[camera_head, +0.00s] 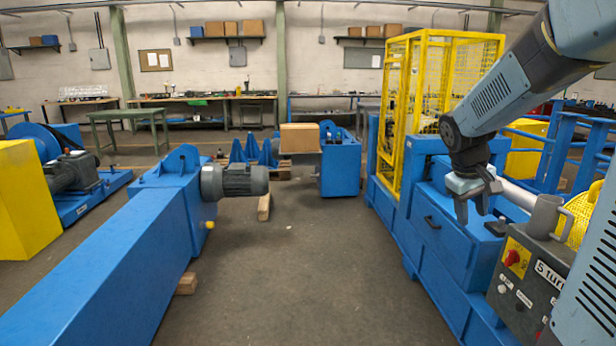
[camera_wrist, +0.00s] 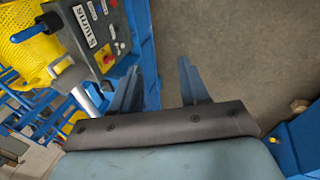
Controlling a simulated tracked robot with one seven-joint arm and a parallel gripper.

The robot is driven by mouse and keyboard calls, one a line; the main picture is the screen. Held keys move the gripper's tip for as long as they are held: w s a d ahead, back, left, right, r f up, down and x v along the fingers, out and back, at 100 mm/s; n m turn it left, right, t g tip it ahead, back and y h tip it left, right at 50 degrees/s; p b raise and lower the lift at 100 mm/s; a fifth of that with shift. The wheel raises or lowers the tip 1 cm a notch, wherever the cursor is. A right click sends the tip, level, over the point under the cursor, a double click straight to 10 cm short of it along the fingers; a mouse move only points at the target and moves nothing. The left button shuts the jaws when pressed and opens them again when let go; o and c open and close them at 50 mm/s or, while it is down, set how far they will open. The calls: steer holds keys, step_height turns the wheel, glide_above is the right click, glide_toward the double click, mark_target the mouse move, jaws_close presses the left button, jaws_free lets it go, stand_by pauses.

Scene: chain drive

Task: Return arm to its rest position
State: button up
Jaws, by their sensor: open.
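My gripper (camera_head: 472,213) hangs from my arm at the right of the head view, fingers pointing down, over the edge of a blue machine cabinet (camera_head: 438,235). The fingers are apart with nothing between them. In the wrist view my gripper (camera_wrist: 160,75) also shows two separate fingers, with blue machine edge and bare floor beyond them. My upper arm reaches in from the top right of the head view. The gripper appears clear of the control box (camera_head: 525,280), which has a red knob on a yellow plate.
A yellow mesh cage (camera_head: 430,105) stands behind the cabinet. A long blue beam (camera_head: 110,260) with a grey motor (camera_head: 236,181) lies at left. A blue cart (camera_head: 340,168) and cardboard box (camera_head: 299,138) stand farther back. The floor aisle (camera_head: 305,270) between is mostly free.

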steer(key=s+a+r+m+t+y, duration=0.1)
steer(key=s+a+r+t+y, duration=0.1)
steer(key=s+a, duration=0.5)
steer(key=s+a+r+m+t+y, duration=0.1)
steer(key=s+a, duration=0.5)
steer(key=s, duration=0.6)
step_height(320, 180, up, 2)
steer(key=shift+s+a+r+t+y, duration=0.2)
steer(key=shift+a+t+y, duration=0.2)
steer(key=shift+t, duration=0.2)
steer(key=shift+w+d, duration=0.1)
